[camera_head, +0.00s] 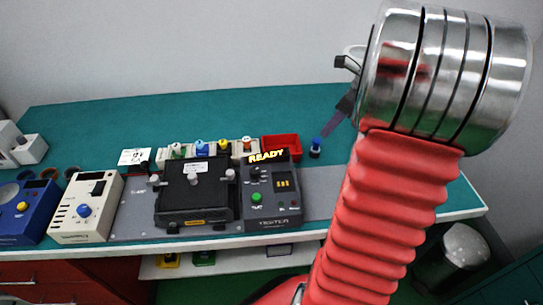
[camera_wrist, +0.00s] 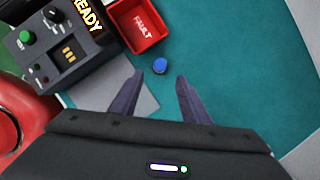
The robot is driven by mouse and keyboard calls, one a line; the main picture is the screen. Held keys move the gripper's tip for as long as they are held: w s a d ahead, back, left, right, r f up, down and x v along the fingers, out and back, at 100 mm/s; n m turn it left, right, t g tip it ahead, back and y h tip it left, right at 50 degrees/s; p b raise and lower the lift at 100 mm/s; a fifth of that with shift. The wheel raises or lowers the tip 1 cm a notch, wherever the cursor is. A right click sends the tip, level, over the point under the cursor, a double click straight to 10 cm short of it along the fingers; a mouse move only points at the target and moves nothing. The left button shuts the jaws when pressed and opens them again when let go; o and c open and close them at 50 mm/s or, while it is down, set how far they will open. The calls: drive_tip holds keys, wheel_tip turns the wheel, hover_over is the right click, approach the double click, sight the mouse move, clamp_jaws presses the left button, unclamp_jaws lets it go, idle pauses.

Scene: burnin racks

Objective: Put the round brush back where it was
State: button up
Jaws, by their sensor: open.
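A small upright piece with a round blue top and a dark lower part (camera_head: 316,147) stands on the green bench, right of the red bin. It may be the round brush; its bristles cannot be made out. In the wrist view the blue top (camera_wrist: 160,65) lies just beyond and between my fingertips. My gripper (camera_wrist: 160,77) is open, with nothing between its two dark fingers. In the head view my gripper (camera_head: 335,122) is above and slightly right of the blue-topped piece, partly hidden behind my arm.
The red bin (camera_head: 281,147), marked FAULT in the wrist view (camera_wrist: 139,27), is close by. The tester (camera_head: 271,200) shows READY, beside a black fixture (camera_head: 195,192). A rack with several coloured pieces (camera_head: 208,150) stands behind. The green bench (camera_wrist: 240,60) is clear to the right.

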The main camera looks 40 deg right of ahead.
drive_tip(key=a+r+n+h, duration=0.1)
drive_tip(key=a+r+n, duration=0.2)
drive_tip(key=a+n, duration=0.6)
drive_tip(key=a+r+n, duration=0.3)
drive_tip(key=a+n, duration=0.3)
drive_tip(key=a, duration=0.7)
drive_tip(key=s+a+n, duration=0.4)
drive_tip(key=a+n, duration=0.3)
drive_tip(key=n, duration=0.1)
drive_tip(key=s+a+n+t, duration=0.1)
drive_tip(key=s+a+n, duration=0.4)
drive_tip(key=a+n, duration=0.3)
drive_tip(key=shift+a+n, duration=0.15)
drive_tip(key=shift+n, duration=0.35)
drive_tip(key=shift+r, duration=0.1)
